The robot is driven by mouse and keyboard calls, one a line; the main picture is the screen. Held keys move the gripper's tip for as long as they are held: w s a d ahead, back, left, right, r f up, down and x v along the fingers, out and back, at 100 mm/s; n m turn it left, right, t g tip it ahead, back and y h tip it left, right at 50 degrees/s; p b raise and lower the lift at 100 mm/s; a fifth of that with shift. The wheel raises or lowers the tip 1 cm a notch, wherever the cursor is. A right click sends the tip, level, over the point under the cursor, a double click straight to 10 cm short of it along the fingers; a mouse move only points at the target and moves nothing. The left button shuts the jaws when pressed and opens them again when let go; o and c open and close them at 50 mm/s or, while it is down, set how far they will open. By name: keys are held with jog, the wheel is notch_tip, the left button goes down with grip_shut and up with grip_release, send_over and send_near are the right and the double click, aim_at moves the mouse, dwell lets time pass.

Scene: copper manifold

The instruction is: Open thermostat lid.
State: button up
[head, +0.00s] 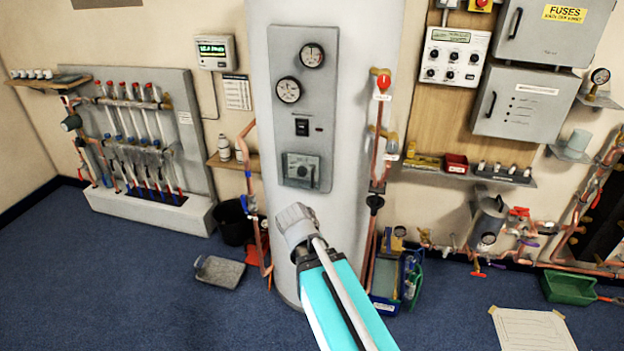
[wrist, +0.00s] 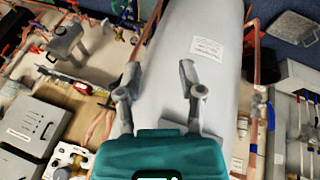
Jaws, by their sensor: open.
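A grey box with a round dial (head: 301,169), which looks like the thermostat, sits low on the grey panel of the large white cylinder (head: 358,105). Its front looks closed; I cannot make out a separate lid edge. My arm reaches up from below, its grey end just under this box in the head view, where the fingers are hidden. In the wrist view my gripper (wrist: 159,72) is open and empty, its two grey fingers spread in front of the cylinder (wrist: 178,40). The dial box does not show in the wrist view.
Two round gauges (head: 288,90) and a black switch (head: 302,127) sit above the box on the panel. Copper pipes (head: 249,180) (head: 376,165) run up both sides of the cylinder. A black bucket (head: 233,220) and grey tray (head: 220,271) stand on the blue floor.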

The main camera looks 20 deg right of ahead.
jog(key=w+d+r+m+t+h+b, duration=0.1)
jog(key=w+d+m+t+h+b, duration=0.1)
jog(key=w+h, duration=0.15)
jog(key=m+t+h+b, duration=0.3)
jog(key=t+h+b, duration=0.15)
jog(key=t, duration=0.45)
send_near(313, 172)
jog(key=s+a, duration=0.2)
jog(key=shift+s+a+f+y, duration=0.25)
jog(key=shift+s+y, duration=0.05)
jog(key=shift+s, duration=0.05)
jog(key=x, duration=1.3)
jog(key=shift+w+d, duration=0.25)
grip_shut()
